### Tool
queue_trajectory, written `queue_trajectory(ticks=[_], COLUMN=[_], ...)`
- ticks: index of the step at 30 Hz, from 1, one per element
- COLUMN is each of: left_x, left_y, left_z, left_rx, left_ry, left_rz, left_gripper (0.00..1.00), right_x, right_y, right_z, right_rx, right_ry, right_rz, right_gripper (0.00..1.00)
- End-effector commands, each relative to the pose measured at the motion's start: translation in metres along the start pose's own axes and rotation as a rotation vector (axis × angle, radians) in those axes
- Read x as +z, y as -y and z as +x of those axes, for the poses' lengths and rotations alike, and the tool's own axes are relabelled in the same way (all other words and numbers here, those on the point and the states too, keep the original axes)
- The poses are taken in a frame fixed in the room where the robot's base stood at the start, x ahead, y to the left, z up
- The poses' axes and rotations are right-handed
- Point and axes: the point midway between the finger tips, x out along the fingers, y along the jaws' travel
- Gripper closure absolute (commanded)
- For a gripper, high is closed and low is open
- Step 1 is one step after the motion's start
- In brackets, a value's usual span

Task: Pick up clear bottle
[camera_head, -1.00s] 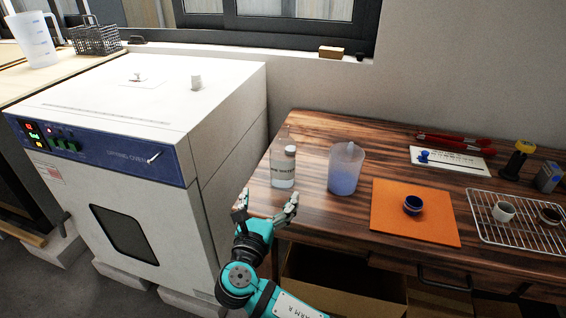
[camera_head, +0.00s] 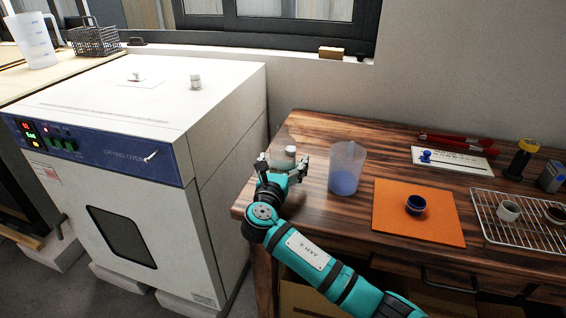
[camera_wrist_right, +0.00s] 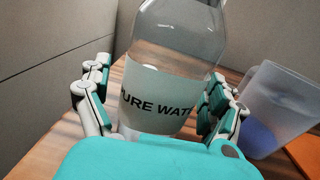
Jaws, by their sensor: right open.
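The clear bottle (camera_wrist_right: 165,75) has a label reading "PURE WAT" and stands upright on the wooden table. In the right wrist view it fills the space between the two fingers of my right gripper (camera_wrist_right: 158,105). In the head view only its white cap and top (camera_head: 291,152) show above the hand; the gripper hides the rest. My right gripper (camera_head: 284,168) is open, with one finger on each side of the bottle. A small gap shows at the left finger; contact at the right finger is unclear. My left gripper is in neither view.
A translucent beaker (camera_head: 346,168) with blue contents stands close to the right of the bottle. The white drying oven (camera_head: 205,130) stands to the left. A wire rack (camera_head: 500,235) is farther right.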

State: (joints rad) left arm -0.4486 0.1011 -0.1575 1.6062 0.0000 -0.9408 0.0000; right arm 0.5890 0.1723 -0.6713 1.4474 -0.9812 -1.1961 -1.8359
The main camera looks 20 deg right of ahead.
Motion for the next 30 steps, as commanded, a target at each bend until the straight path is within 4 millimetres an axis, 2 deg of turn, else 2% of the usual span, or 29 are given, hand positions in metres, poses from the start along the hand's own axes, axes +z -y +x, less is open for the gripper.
queue_trajectory(ticks=[7,24,30], left_x=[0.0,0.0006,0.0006], left_y=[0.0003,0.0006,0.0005], left_z=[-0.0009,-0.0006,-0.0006], left_rx=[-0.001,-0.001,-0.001], left_ry=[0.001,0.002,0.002], left_rz=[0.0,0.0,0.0], left_gripper=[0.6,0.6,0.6], right_x=[0.0005,0.0002,0.0015], right_y=[-0.0001,-0.0001,-0.0002], right_z=[0.0017,0.0013,0.0014], right_rx=[0.001,0.001,0.001], right_ry=[0.0,0.0,0.002], right_rz=[0.001,0.001,0.001], right_gripper=[0.09,0.82,0.82])
